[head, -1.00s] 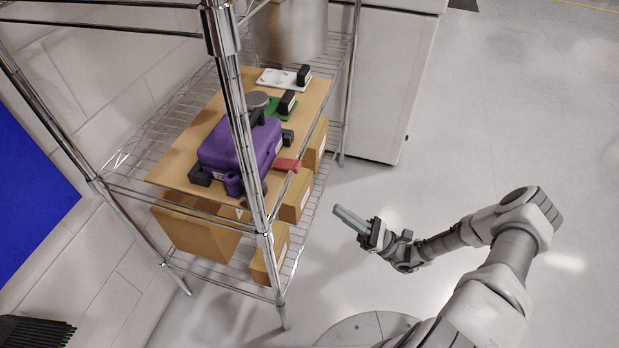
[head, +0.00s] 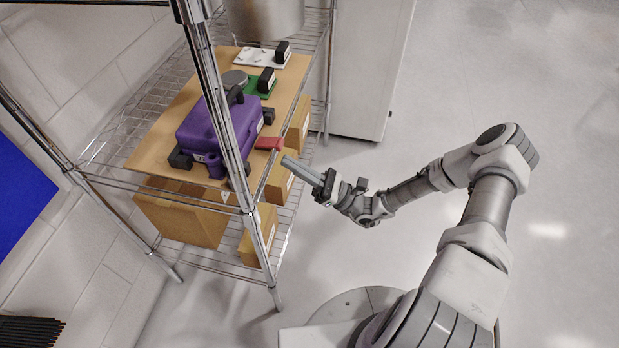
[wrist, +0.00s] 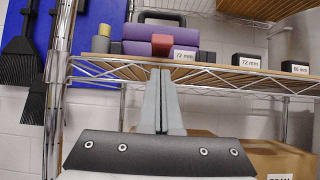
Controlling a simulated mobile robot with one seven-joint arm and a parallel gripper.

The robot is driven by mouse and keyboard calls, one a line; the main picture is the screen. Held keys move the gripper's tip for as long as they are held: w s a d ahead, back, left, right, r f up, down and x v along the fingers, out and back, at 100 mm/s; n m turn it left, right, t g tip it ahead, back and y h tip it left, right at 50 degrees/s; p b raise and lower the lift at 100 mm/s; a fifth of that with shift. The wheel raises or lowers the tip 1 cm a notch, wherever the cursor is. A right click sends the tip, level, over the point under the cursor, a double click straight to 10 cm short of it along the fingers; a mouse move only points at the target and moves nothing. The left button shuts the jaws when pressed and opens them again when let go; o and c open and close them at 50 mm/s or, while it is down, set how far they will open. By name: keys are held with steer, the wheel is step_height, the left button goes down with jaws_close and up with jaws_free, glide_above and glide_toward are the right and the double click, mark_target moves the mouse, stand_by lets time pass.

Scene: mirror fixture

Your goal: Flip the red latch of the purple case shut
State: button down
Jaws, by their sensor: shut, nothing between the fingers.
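The purple case (head: 199,132) sits on a wooden board on the wire shelf, with a shelf post in front of part of it. Its red latch (head: 270,144) sticks out from the case toward my gripper. In the wrist view the purple case (wrist: 208,55) stands on the shelf, with the red latch (wrist: 161,44) on its front. My gripper (head: 286,161) is shut and empty, just in front of the shelf edge, near the latch but apparently apart from it. In the wrist view its fingers (wrist: 161,75) are together, pointing up to just below the latch.
The metal shelf post (head: 215,100) stands left of my gripper. A green plate (head: 259,88) and a white plate (head: 262,57) with black blocks lie farther back on the board. Cardboard boxes (head: 180,215) fill the lower shelf.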

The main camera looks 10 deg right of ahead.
mark_target(272, 144)
steer(key=shift+w+a+r, duration=0.1)
steer(key=shift+a+r, duration=0.05)
steer(key=shift+r, duration=1.25)
steer(key=shift+r, duration=0.15)
steer(key=shift+r+p, duration=0.1)
steer(key=shift+p, duration=0.65)
